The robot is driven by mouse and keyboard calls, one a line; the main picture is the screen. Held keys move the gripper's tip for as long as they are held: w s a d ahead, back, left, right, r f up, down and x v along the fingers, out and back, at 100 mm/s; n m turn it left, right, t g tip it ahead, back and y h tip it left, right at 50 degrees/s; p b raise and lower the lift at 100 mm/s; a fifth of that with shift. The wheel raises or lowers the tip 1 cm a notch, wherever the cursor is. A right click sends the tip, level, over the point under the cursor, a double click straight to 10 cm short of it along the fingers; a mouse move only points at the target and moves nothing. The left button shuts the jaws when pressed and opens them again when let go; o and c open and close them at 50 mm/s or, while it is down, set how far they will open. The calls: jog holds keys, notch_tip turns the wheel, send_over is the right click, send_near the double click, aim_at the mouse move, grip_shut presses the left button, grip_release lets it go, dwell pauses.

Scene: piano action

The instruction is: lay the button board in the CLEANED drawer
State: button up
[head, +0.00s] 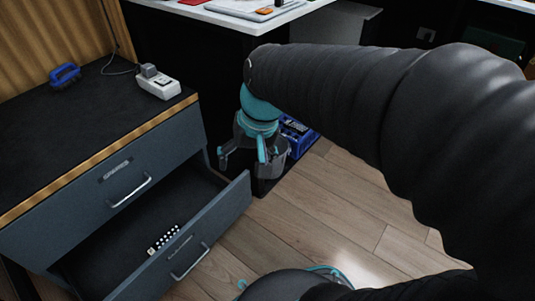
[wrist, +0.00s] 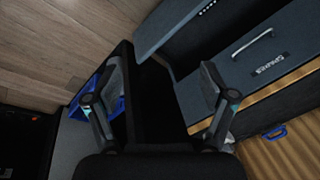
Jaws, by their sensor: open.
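The button board, a dark strip with a row of white buttons (head: 163,240), lies inside the open lower drawer (head: 222,213), near its front wall. A row of white dots, likely the board (wrist: 208,7), shows at the top edge of the wrist view. The lower drawer's label is too small to read. The closed upper drawer (head: 120,190) reads SPARES in the wrist view (wrist: 268,68). My gripper (head: 243,158) is open and points down beyond the drawer's right end, apart from the board. Its spread fingers show nothing between them in the wrist view (wrist: 162,78).
A blue crate (head: 302,133) with dark contents stands behind my gripper. On the cabinet top (head: 95,125) are a blue handled tool (head: 65,75) and a white device (head: 158,85) with a cable. A white table (head: 225,14) stands behind. The wooden floor (head: 310,210) in front is clear.

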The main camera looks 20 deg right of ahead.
jog(key=s+d+r+n+t+h, duration=0.1)
jog(key=s+d+t+h, duration=0.1)
jog(key=s, duration=0.5)
jog(key=shift+s+d+r+n+t, duration=0.4)
jog(key=shift+d+t, duration=0.3)
jog(key=shift+d, duration=0.35)
